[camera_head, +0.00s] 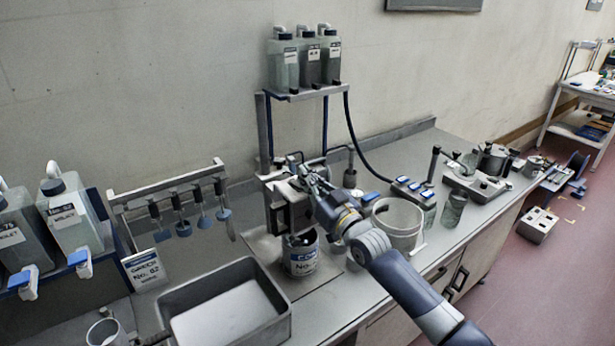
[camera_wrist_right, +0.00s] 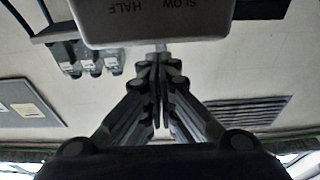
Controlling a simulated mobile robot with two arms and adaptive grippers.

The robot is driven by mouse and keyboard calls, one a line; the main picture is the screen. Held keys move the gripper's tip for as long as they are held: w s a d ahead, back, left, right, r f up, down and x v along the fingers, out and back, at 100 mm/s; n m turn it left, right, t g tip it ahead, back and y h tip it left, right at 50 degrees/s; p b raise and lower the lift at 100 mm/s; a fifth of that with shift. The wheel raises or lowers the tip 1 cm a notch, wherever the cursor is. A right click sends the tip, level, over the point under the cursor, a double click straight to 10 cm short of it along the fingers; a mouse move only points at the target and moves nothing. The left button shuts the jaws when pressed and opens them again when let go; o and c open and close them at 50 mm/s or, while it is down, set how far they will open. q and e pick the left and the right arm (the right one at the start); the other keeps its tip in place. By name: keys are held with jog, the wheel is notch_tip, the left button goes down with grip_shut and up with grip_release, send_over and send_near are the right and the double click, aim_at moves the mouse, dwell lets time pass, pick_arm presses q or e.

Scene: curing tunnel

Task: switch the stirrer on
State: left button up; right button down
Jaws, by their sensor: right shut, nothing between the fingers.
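The stirrer (camera_head: 284,213) stands on the bench near the middle of the head view, its grey box-shaped head above a labelled can (camera_head: 300,262). My right gripper (camera_head: 312,178) is at the upper right of the stirrer head, shut and empty. In the right wrist view, the closed fingertips (camera_wrist_right: 157,62) point at the lower edge of a grey housing (camera_wrist_right: 158,22) marked SLOW and HALF, with the letters upside down. A small light stem shows just beyond the fingertips; I cannot tell whether they touch it. The arm hides part of the stirrer. My left gripper is out of view.
A white bucket (camera_head: 398,222) stands right of the can, close under my right arm. A grey tray (camera_head: 172,302) lies at front left. A rack with blue-tipped tools (camera_head: 168,190) stands behind it. A shelf (camera_head: 300,94) with several bottles rises behind the stirrer.

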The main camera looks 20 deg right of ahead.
jog(key=shift+s+d+f, duration=0.1)
jog(key=shift+s+f, duration=0.05)
jog(key=shift+f, duration=0.4)
